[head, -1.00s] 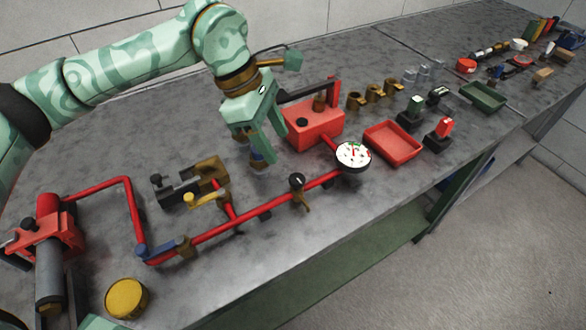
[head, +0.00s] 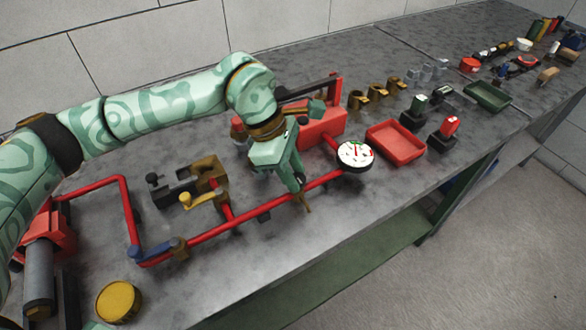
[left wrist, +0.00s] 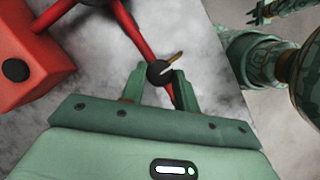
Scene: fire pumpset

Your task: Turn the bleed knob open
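The bleed knob (left wrist: 158,72) is a round black knob with a white mark, on the red pipe (head: 225,227). In the left wrist view it lies between the fingertips of my left gripper (left wrist: 159,76), with a gap visible on each side. In the head view my left gripper (head: 299,183) points down over the knob and mostly hides it. The brass spout (head: 306,203) below the knob shows. My left gripper is open. What looks like my right gripper (left wrist: 262,12) is at the wrist view's top edge, away from the pipe; its opening is unclear.
A white-faced gauge (head: 354,154) stands close to the right of the left gripper. A red box (head: 322,125) is behind it. A yellow-handled valve (head: 198,201) is to the left, a red tray (head: 395,142) to the right. The bench front below the pipe is clear.

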